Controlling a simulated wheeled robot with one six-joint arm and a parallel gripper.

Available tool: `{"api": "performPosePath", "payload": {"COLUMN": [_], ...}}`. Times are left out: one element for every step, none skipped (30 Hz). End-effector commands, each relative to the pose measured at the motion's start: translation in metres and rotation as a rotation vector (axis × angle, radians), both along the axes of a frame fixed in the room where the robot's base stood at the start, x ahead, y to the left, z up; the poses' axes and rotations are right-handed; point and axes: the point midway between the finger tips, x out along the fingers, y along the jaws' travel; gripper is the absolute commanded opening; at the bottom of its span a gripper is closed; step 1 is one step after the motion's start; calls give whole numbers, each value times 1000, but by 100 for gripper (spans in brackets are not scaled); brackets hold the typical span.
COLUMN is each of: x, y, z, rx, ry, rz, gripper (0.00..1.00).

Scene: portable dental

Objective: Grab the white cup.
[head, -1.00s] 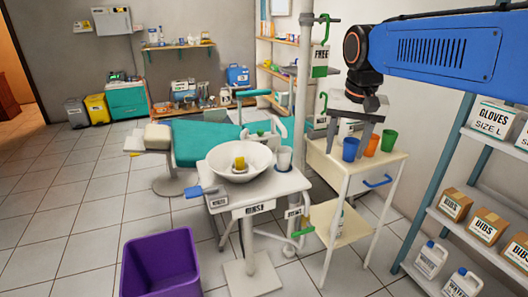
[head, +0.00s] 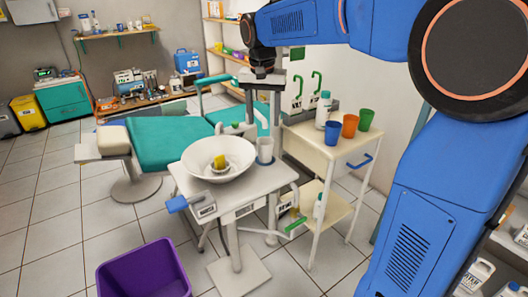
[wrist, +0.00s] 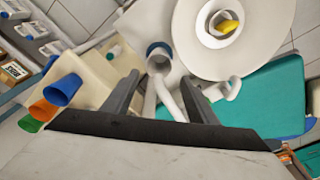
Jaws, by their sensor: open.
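The white cup (head: 265,148) stands upright on the right side of the small dental table (head: 235,205), beside the white basin (head: 218,160). My gripper (head: 263,120) points down, open and empty, above the cup and apart from it. In the wrist view, the cup (wrist: 160,60) shows just beyond the gap between the two open fingertips (wrist: 160,82). A blue ring shows around it there.
A cream cart (head: 335,145) to the right holds blue (head: 332,132), orange (head: 350,125) and green (head: 366,119) cups and a white bottle (head: 323,108). A yellow object (head: 219,161) sits in the basin. A purple bin (head: 145,270) stands in front on the floor.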

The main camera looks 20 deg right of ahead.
Motion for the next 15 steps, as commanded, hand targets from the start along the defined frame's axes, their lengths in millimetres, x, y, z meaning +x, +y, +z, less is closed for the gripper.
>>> {"api": "performPosePath", "payload": {"x": [0, 1, 2, 2, 3, 4, 4, 4, 5, 5, 6, 6, 6, 6, 6], "y": [-1, -1, -1, -2, -2, -2, -2, -3, -3, -3, -3, -3, -3, -3, -4], "z": [-10, -15, -22, -27, -32, -38, -42, -45, -49, -52, -54, -56, -57, -58, -60], "rx": [-1, 0, -1, 0, 0, 0, 0, -1, 0, 0, 0, 0, 0, 0, 0], "ry": [3, 4, 3, 4, 4, 2, 2, 3, 1, 1, 0, 0, 0, 0, 0], "rz": [0, 0, 0, 0, 0, 0, 0, 0, 0, 0, 0, 0, 0, 0, 0], "gripper": [53, 53, 53, 53, 53, 53, 53, 53, 53, 53, 53, 53, 53, 53, 53]}}
